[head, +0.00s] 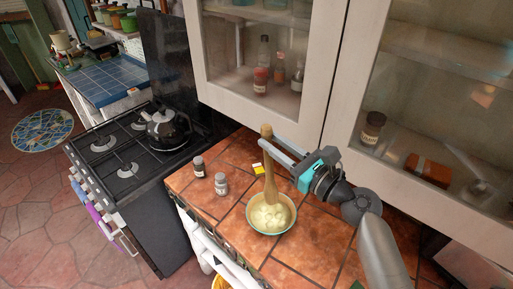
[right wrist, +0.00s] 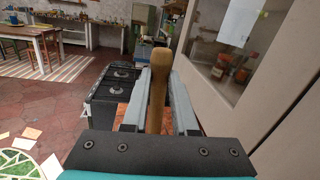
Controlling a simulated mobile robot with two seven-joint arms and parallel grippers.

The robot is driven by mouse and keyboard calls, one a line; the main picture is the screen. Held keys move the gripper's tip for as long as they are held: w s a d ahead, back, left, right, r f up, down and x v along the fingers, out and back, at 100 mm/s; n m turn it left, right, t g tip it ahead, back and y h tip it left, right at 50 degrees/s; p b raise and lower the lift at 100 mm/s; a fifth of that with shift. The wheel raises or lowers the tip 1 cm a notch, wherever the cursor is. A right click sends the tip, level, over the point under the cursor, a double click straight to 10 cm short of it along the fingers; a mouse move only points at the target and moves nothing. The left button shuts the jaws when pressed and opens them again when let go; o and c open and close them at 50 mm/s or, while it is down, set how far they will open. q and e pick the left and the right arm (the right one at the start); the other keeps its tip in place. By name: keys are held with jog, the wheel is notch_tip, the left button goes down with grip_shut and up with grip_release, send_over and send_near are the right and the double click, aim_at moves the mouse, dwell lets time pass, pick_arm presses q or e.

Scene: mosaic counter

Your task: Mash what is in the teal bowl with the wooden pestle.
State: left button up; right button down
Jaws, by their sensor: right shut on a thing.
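The teal bowl (head: 271,228) stands on the terracotta-tiled counter and holds pale, lumpy food (head: 268,216). The wooden pestle (head: 269,178) stands nearly upright, with its lower end in the bowl at the food; its tip is hidden there. My right gripper (head: 268,143) is shut on the upper part of the pestle, above the bowl. In the right wrist view the pestle (right wrist: 158,88) rises between the two fingers. My left gripper is not in view.
Two small jars (head: 221,184) (head: 199,166) stand left of the bowl, and a small yellow item (head: 259,168) lies behind it. A stove (head: 128,150) with a black kettle (head: 168,129) adjoins on the left. Glass-fronted cabinets (head: 318,110) rise close behind the gripper.

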aim_at(272, 162)
jog(key=shift+t, duration=0.4)
jog(key=shift+w+d+f+b, duration=0.15)
jog(key=shift+f+b, duration=1.5)
jog(key=shift+f, duration=0.1)
jog(key=shift+w+d+f+b, duration=0.15)
jog(key=shift+f+b, duration=1.5)
jog(key=shift+f, duration=0.1)
jog(key=shift+f, duration=0.1)
